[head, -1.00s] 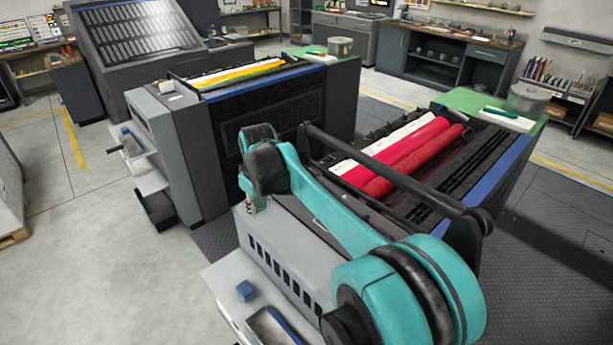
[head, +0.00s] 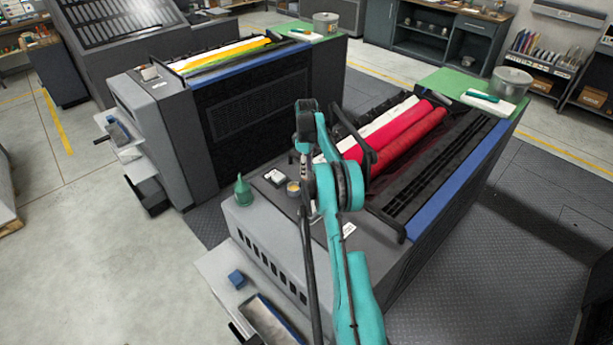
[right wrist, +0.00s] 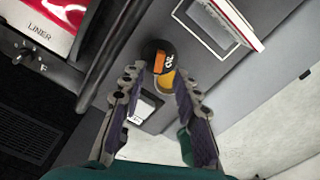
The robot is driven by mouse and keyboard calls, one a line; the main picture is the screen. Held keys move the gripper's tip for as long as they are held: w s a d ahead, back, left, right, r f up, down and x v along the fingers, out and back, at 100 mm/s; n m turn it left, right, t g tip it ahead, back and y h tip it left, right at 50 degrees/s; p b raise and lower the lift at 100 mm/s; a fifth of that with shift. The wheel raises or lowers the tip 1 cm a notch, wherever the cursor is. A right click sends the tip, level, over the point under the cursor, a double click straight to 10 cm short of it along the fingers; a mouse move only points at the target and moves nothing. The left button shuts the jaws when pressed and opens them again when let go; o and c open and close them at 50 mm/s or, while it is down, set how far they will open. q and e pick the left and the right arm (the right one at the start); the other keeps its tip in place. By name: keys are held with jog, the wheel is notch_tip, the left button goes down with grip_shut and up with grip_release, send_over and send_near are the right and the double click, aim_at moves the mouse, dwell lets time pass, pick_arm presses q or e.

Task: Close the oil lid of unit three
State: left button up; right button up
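The near ink unit (head: 263,225), with red rollers, has a grey end top. A small oil filler with a yellowish mouth (head: 293,187) sits there; its yellow mouth also shows in the right wrist view (right wrist: 167,83). A black round lid with orange and white marking (right wrist: 158,56) stands open beside the mouth. My right gripper (head: 303,194) is over this end of the unit. In the right wrist view, its fingers (right wrist: 155,82) are apart, with tips near the lid and mouth and nothing held between them. My left gripper is out of view. No unit number is legible.
A green oil can (head: 243,190) and a small white-topped item (head: 276,177) stand near the filler. Another unit (head: 250,110) with a yellow roller stands behind, left. Pale floor is free on the left.

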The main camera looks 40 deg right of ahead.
notch_tip(320, 180, down, 5)
jog(key=shift+r, duration=0.1)
grip_shut()
